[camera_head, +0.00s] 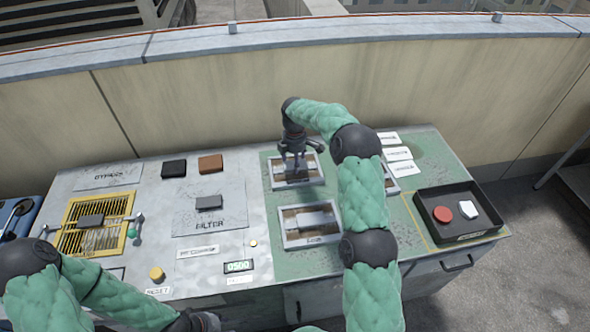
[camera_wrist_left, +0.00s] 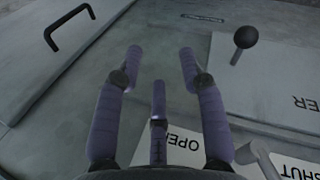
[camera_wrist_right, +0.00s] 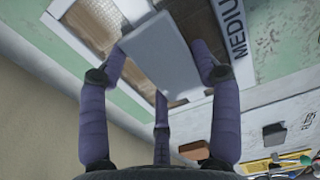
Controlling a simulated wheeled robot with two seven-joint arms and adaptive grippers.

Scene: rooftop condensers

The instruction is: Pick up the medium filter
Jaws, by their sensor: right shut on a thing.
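The medium filter (camera_wrist_right: 160,58) is a flat light grey block in the right wrist view, over a framed tray with a label reading "MEDIU" (camera_wrist_right: 236,36). My right gripper (camera_wrist_right: 160,68) is shut on it, with fingers at both sides. In the head view my right gripper (camera_head: 297,158) points down over the back tray (camera_head: 299,185), and its fingers mostly hide the filter. I cannot tell how far the filter is above the tray floor. My left gripper (camera_wrist_left: 162,65) is open and empty in the left wrist view, near the "OPEN" and "SHUT" labels.
A front tray (camera_head: 310,242) holds another grey block (camera_head: 314,219). A third tray is partly behind my right arm. A black tray (camera_head: 480,200) holds a red disc and a white piece. A grey block (camera_head: 209,202) sits on the filter panel. A yellow grille (camera_head: 75,240) is left.

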